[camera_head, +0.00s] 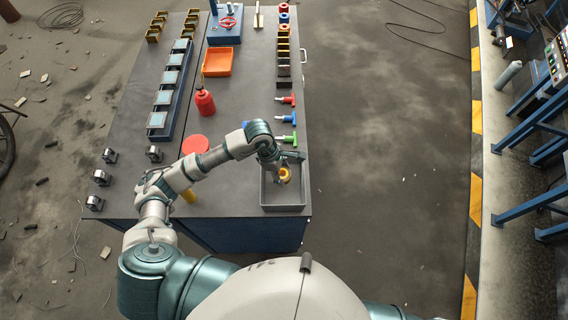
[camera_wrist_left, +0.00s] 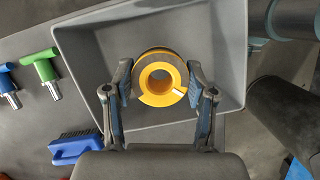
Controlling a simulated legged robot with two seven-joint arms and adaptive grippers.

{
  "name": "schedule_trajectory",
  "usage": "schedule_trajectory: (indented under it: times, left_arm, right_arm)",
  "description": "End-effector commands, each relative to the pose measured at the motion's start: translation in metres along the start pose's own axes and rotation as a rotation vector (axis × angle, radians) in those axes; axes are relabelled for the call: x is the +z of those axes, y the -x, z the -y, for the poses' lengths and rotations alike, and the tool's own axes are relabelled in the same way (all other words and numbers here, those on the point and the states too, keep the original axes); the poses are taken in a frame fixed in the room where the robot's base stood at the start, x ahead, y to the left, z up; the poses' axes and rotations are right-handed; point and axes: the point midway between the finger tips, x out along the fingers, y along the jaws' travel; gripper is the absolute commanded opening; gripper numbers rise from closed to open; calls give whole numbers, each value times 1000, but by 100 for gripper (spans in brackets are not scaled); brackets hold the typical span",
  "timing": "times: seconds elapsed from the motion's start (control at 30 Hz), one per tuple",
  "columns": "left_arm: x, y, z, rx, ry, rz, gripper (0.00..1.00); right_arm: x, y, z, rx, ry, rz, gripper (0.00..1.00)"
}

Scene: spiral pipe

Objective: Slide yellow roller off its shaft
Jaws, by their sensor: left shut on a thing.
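The yellow roller (camera_head: 284,174) is a ring with a hole through its middle. In the left wrist view the yellow roller (camera_wrist_left: 160,82) sits between the two fingers of my left gripper (camera_wrist_left: 162,90), which is shut on it. In the head view my left gripper (camera_head: 279,166) holds it over a grey open tray (camera_head: 283,208) at the table's front right corner. The tray (camera_wrist_left: 85,42) lies behind the roller in the wrist view. I see no shaft through the roller's hole. My right gripper is not in view.
A blue brush (camera_wrist_left: 75,147) and green and blue T-handled tools (camera_wrist_left: 45,68) lie beside the tray. A red bottle (camera_head: 205,101), an orange tray (camera_head: 217,62) and a red disc (camera_head: 195,144) stand on the table (camera_head: 225,185). Small black brackets (camera_head: 101,177) line the left edge.

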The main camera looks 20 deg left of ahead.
Motion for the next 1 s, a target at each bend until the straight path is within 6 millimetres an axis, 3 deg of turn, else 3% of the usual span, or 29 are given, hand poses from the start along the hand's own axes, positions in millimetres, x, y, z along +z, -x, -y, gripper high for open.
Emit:
schedule_trajectory:
  times: [0.1, 0.2, 0.7, 1.0]
  left_arm:
    - [-2, -5, -2, -2, 1, 1, 21]
    - [-5, -12, -3, -4, 1, 2, 21]
    - [-19, -58, -3, -2, 2, 3, 21]
    - [-20, -62, -4, -2, 1, 2, 21]
  right_arm:
    - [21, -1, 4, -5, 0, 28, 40]
    - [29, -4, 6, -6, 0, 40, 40]
    - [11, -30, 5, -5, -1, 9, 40]
    - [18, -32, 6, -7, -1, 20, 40]
